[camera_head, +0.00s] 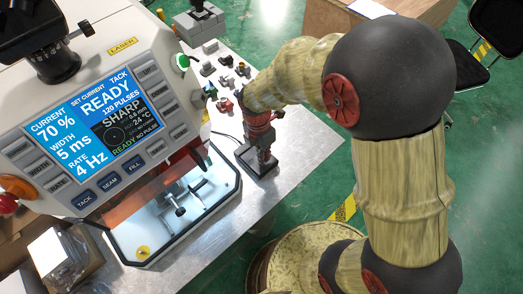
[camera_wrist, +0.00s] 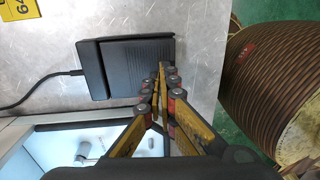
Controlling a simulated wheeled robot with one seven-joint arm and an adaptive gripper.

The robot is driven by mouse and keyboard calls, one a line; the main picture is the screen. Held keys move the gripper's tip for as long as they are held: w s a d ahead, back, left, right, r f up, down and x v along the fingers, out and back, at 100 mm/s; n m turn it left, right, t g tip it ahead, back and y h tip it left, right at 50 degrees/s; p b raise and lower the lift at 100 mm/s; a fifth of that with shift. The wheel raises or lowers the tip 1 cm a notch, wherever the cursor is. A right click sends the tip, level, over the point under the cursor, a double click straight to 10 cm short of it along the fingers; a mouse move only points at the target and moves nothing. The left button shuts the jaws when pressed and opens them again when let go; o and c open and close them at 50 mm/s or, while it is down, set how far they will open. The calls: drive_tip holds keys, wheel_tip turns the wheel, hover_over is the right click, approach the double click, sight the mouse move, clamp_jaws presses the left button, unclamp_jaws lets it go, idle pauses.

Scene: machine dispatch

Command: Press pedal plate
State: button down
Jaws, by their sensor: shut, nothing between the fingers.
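The pedal plate (camera_wrist: 136,52) is a dark, ribbed slab on a black pedal base (camera_wrist: 89,66), lying on the grey metal table in the wrist view. A cable runs from its left side. In the head view the pedal (camera_head: 245,160) shows beside my gripper, partly hidden by it. My gripper (camera_head: 265,168) points down over the pedal, shut and empty. In the wrist view its fingertips (camera_wrist: 162,70) overlap the right part of the plate near its lower edge. I cannot tell whether they touch it.
A laser welding machine (camera_head: 122,45) with a lit screen reading READY stands left of the pedal, its lit chamber (camera_head: 175,205) open in front. Several small metal parts (camera_head: 222,70) lie behind on the table (camera_head: 215,250). The table's right edge is close to the pedal.

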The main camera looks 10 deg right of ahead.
drive_tip(key=shift+f, duration=0.65)
drive_tip(key=shift+s, duration=0.1)
